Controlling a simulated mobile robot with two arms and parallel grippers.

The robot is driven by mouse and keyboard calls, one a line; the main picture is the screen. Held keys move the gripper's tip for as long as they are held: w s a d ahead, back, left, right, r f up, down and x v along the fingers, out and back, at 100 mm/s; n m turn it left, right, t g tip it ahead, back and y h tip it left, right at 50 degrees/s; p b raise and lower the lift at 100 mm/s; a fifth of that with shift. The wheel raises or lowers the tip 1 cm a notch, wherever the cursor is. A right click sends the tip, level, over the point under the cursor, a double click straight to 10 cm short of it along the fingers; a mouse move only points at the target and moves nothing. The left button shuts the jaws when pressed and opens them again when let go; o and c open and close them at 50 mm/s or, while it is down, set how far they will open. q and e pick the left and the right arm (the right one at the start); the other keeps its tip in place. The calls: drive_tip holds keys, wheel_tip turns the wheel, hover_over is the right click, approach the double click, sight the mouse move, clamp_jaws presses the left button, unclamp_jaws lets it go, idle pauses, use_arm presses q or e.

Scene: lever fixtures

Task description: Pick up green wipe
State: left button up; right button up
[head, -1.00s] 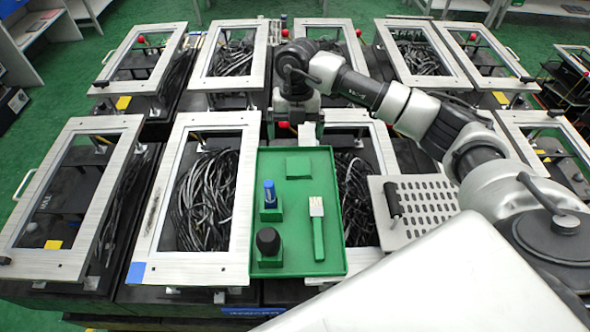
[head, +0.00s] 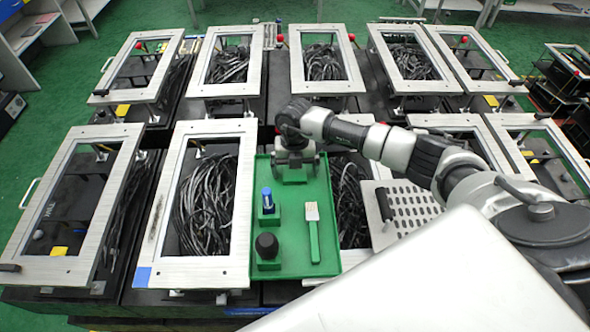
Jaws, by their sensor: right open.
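The green wipe (head: 296,175) is a flat green square at the far end of the green tray (head: 330,262). It is partly covered by my right gripper (head: 296,170) in the head view. My right gripper points down over the wipe, with its two fingers apart, one to each side of it. Whether the fingertips touch the wipe or the tray I cannot tell. My left gripper is not in view.
The tray also holds a blue-capped bottle (head: 267,198), a black round-topped object (head: 267,245) and a brush with a green handle (head: 313,232). A perforated metal plate (head: 412,208) lies to the right. Framed boxes with black cables surround the tray.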

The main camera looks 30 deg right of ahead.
sight(297, 176)
drive_tip(key=c, duration=1)
drive_tip(key=shift+r, duration=0.1)
drive_tip(key=shift+r+b, duration=0.3)
drive_tip(key=r+b, duration=0.1)
drive_tip(key=s+r, duration=0.1)
drive_tip(key=r, duration=0.1)
drive_tip(key=shift+r+b, duration=0.3)
drive_tip(key=shift+b, duration=0.05)
drive_tip(key=s+r+b, duration=0.3)
drive_tip(key=s+r, duration=0.3)
drive_tip(key=s, duration=0.4)
drive_tip(key=shift+s+d+r, duration=0.3)
drive_tip(key=shift+s+d, duration=0.05)
drive_tip(key=shift+d, duration=0.05)
